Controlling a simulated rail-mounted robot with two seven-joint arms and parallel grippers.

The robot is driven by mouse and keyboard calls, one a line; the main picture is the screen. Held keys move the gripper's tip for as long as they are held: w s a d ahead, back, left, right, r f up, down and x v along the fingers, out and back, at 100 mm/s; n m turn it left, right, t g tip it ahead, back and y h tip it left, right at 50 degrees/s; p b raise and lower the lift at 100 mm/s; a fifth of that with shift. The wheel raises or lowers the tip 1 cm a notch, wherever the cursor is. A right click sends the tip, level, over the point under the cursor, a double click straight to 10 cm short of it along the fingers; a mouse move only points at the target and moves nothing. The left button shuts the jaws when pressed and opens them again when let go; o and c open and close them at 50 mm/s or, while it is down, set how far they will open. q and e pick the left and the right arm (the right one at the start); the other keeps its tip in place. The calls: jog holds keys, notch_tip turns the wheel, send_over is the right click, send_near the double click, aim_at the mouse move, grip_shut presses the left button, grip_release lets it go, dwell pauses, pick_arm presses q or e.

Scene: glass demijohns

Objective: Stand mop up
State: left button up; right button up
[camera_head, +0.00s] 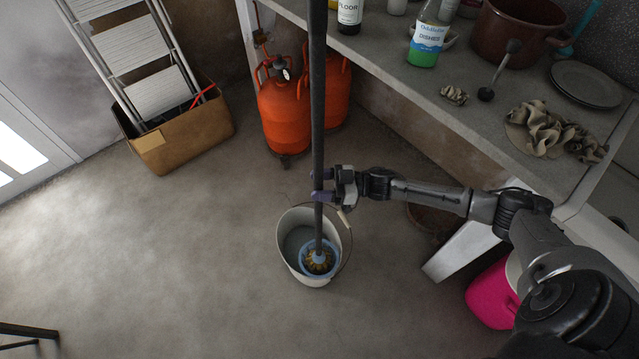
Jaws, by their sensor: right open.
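The mop has a long dark pole (318,110) that stands close to upright and runs out of the top of the view. Its blue and yellow head (319,260) is down inside a white bucket (290,222) on the floor. My right gripper (318,186) is at the pole, a little above the bucket's rim. Its purple-tipped fingers are open, with the pole between or just in front of them; I cannot tell if they touch it. My left gripper is not in view.
Orange gas cylinders (284,112) stand behind the bucket. A cardboard box (185,135) and a stepladder (135,60) are at the back left. A workbench (455,110) with bottles and a pot fills the right.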

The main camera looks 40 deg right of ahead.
jog(key=p+v, duration=0.1)
jog(key=v, duration=1.2)
jog(key=shift+s+d+p, duration=0.25)
jog(key=shift+d+p, duration=0.1)
jog(key=shift+p, duration=0.05)
